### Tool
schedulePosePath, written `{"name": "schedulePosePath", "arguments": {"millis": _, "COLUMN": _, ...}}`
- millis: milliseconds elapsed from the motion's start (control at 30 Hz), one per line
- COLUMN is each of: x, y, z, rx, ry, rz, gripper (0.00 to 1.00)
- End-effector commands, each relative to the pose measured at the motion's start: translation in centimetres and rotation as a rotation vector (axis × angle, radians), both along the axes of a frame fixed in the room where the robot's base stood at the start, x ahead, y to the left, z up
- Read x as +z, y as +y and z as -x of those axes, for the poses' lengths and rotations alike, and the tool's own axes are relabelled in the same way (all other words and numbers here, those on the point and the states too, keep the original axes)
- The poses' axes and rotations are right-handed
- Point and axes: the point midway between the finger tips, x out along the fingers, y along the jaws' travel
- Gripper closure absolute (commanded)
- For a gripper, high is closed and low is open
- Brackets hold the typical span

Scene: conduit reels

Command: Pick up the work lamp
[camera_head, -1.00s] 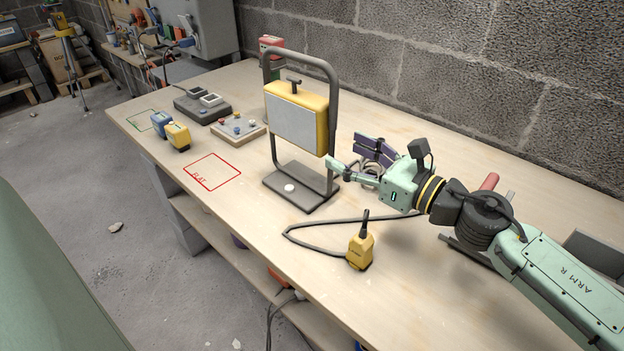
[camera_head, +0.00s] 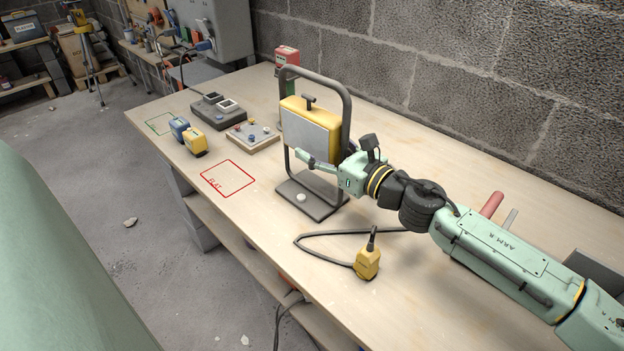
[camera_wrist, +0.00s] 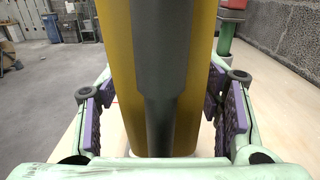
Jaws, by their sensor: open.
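The work lamp (camera_head: 312,136) stands upright on the bench. It has a yellow body with a pale panel, a dark tube frame and a dark base plate with a white knob. My gripper (camera_head: 322,160) is at the lamp's right side, and the lamp hides its far finger in the head view. In the wrist view the lamp's yellow side with a dark upright bar (camera_wrist: 165,75) fills the middle, between the purple pads of my open gripper (camera_wrist: 163,115). A gap shows beside the right pad; whether either pad touches is not clear.
A red-outlined square (camera_head: 228,178) is bare. Blue and yellow blocks (camera_head: 188,136), a button board (camera_head: 252,136) and a dark charger (camera_head: 216,110) stand left. A red-topped item (camera_head: 286,57) stands behind the lamp.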

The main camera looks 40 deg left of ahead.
Motion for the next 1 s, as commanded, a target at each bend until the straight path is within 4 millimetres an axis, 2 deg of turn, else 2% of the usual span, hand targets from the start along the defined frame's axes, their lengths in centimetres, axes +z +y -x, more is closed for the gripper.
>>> {"name": "schedulePosePath", "arguments": {"millis": 167, "x": -0.07, "y": -0.03, "z": -0.02, "rx": -0.001, "ry": 0.000, "rz": 0.000, "gripper": 0.41}}
{"name": "schedulePosePath", "arguments": {"millis": 1000, "x": -0.02, "y": -0.05, "z": 0.01, "rx": 0.000, "ry": -0.001, "rz": 0.000, "gripper": 0.97}}
